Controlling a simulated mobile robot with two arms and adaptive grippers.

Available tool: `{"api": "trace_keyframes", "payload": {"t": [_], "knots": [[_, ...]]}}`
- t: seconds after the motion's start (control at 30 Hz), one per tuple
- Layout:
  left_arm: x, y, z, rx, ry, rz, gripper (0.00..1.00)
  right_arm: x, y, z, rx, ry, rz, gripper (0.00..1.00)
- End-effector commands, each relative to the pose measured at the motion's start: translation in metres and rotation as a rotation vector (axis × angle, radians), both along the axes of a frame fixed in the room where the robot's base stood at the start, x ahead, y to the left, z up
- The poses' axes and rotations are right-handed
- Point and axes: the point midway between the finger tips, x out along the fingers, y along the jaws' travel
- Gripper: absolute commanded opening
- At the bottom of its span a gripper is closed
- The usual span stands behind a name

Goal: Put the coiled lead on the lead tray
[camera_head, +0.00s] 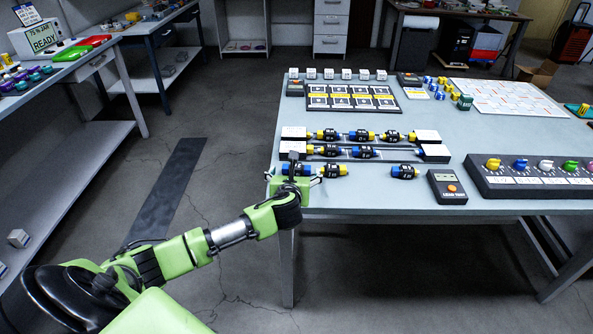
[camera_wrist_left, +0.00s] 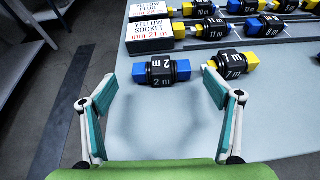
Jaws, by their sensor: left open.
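Several coiled leads, short black coils with blue or yellow ends, are on the table (camera_head: 440,230). A blue-ended lead marked 2 m (camera_wrist_left: 161,71) and a lead marked 7 m with a yellow end (camera_wrist_left: 231,65) lie side by side at the near left edge. Another blue-ended lead (camera_head: 402,172) lies right of them. Behind are two long rows of leads between white label blocks, apparently the lead trays; the nearer block (camera_wrist_left: 151,38) reads YELLOW SOCKET min 21 m. My left gripper (camera_wrist_left: 152,100) is open and empty, just short of the 2 m lead. My right gripper is out of view.
A black test box (camera_head: 447,187) and a panel with coloured knobs (camera_head: 535,178) stand right of the loose leads. A black slotted board (camera_head: 350,97) lies behind the rows.

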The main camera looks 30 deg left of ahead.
Motion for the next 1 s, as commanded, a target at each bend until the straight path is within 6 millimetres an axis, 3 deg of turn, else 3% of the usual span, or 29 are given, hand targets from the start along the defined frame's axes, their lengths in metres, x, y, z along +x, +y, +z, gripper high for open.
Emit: {"api": "trace_keyframes", "payload": {"t": [0.33, 0.67, 0.83, 1.0], "knots": [[0.036, 0.017, -0.016, 0.0, 0.0, 0.002, 0.82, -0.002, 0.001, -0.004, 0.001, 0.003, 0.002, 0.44], [0.041, 0.02, -0.018, -0.001, 0.0, 0.0, 0.82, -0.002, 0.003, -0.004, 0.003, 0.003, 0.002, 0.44], [0.041, 0.02, -0.018, 0.0, 0.0, 0.001, 0.4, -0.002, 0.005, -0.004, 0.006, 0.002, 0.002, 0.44], [0.041, 0.02, -0.017, 0.0, 0.0, 0.001, 0.36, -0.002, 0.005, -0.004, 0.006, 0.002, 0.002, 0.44]]}}
